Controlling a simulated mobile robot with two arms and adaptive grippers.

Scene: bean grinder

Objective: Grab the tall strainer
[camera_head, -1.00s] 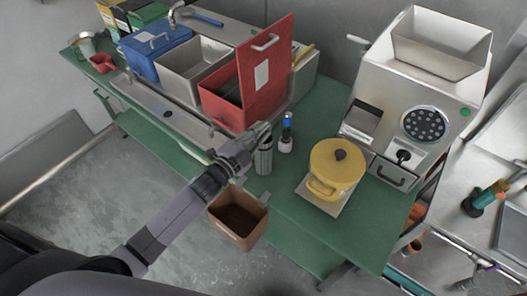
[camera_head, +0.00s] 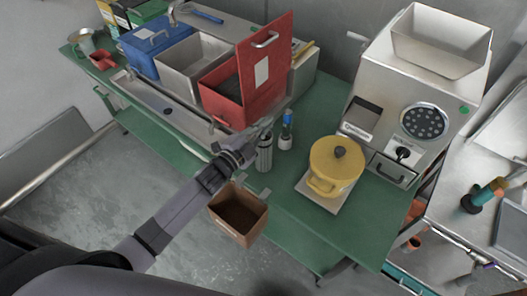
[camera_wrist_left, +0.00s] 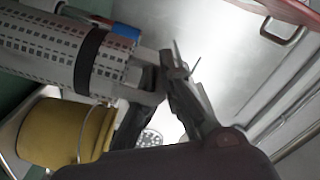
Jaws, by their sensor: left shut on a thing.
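The tall strainer (camera_head: 264,155) is a slim grey perforated cylinder, upright at the front edge of the green table in the head view. In the left wrist view it lies sideways across the upper left (camera_wrist_left: 55,48), with a dark band near its end. My left gripper (camera_head: 260,134) is at its upper end, shut on it. In the left wrist view the dark fingers (camera_wrist_left: 166,82) meet at the end of the strainer. Whether its base touches the table is hard to tell. My right gripper is not in view.
A blue-capped bottle (camera_head: 286,133) stands close to the right of the strainer. A yellow lidded pot (camera_head: 337,160) sits further right, before the metal grinder (camera_head: 405,95). An open red bin (camera_head: 222,88) is behind. A brown box (camera_head: 238,213) hangs at the table's front edge.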

